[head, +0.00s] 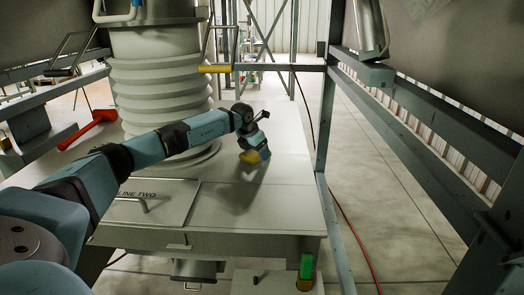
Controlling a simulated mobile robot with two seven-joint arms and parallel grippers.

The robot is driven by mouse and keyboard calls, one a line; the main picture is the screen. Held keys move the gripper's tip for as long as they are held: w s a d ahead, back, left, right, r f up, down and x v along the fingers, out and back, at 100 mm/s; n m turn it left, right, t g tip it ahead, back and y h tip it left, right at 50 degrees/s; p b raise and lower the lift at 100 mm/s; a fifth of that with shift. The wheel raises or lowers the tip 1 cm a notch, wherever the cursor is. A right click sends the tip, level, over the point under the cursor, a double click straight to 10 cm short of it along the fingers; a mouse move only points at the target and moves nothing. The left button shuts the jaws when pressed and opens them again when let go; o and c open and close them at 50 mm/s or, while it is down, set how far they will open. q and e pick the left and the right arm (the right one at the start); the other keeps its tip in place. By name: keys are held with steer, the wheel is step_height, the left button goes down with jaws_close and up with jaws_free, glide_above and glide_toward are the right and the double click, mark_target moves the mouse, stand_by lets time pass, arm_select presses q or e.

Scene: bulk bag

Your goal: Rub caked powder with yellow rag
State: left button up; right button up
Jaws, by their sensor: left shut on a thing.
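My left arm reaches in from the left across the pale tabletop. My left gripper (256,154) points down at the tabletop, right of the ribbed white sleeve. I cannot make out the caked powder against the pale top. My right gripper is not in view.
The ribbed white sleeve (160,82) stands on the pale tabletop (290,205). A red tool (95,125) lies at the left. A panel marked "LINE TWO" (150,200) has a handle. Grey frame posts (326,120) stand at the right. A green and yellow object (305,270) sits below the front edge.

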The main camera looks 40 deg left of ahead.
arm_select(q)
steer(key=shift+s+a, duration=1.3)
steer(key=shift+a, duration=0.25)
steer(key=shift+w+a, duration=0.55)
steer(key=shift+w, duration=0.15)
steer(key=shift+w+a, duration=0.2)
steer(key=shift+w, duration=0.1)
steer(key=shift+w+d, duration=0.25)
steer(key=shift+w+d+p, duration=0.45)
steer(key=shift+w+d, duration=0.05)
steer(key=shift+d, duration=0.1)
steer(key=shift+w+d+p, duration=0.2)
steer(key=shift+w+d, duration=0.75)
steer(key=shift+d, duration=0.2)
steer(key=shift+w+d+p, duration=0.2)
steer(key=shift+w+d, duration=0.75)
steer(key=shift+d, duration=0.2)
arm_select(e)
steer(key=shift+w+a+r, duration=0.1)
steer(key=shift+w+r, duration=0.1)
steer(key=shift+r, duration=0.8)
